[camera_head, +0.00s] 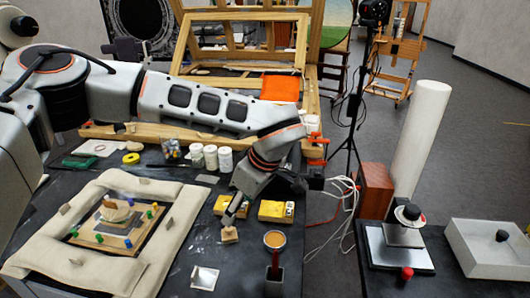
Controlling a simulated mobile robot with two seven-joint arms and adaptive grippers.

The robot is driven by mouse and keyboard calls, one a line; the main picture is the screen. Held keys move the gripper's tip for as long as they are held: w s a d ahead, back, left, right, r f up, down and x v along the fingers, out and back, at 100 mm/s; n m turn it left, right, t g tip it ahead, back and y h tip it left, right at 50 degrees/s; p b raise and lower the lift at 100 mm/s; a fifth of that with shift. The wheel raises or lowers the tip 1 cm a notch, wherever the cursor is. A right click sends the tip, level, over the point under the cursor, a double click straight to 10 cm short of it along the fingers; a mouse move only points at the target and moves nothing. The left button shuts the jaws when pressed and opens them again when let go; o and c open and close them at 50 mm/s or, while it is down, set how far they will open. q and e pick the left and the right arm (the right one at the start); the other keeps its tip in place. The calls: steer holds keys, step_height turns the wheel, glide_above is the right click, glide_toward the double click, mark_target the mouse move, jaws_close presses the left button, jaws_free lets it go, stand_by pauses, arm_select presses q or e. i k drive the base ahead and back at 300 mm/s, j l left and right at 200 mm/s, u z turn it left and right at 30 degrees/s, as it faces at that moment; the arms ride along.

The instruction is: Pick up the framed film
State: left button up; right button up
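A small pale square with a thin frame (204,278), which looks like the framed film, lies flat near the front edge of the dark table. My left arm reaches in from the left, and its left gripper (231,219) points down above the table, behind and to the right of the square and apart from it. Directly under the fingertips is a small tan block (230,236); I cannot tell whether they touch it. The fingers are too small to show whether they are open or shut. My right gripper is not in view.
A padded cushion frame (35,263) surrounds a board with a gilt fragment (118,211) on the left. Yellow boxes (276,211), a round amber tin (274,240) and a dark cup (274,282) stand at the right. A gap separates the right-hand table (375,287).

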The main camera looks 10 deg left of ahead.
mark_target(203, 278)
steer(key=k, duration=1)
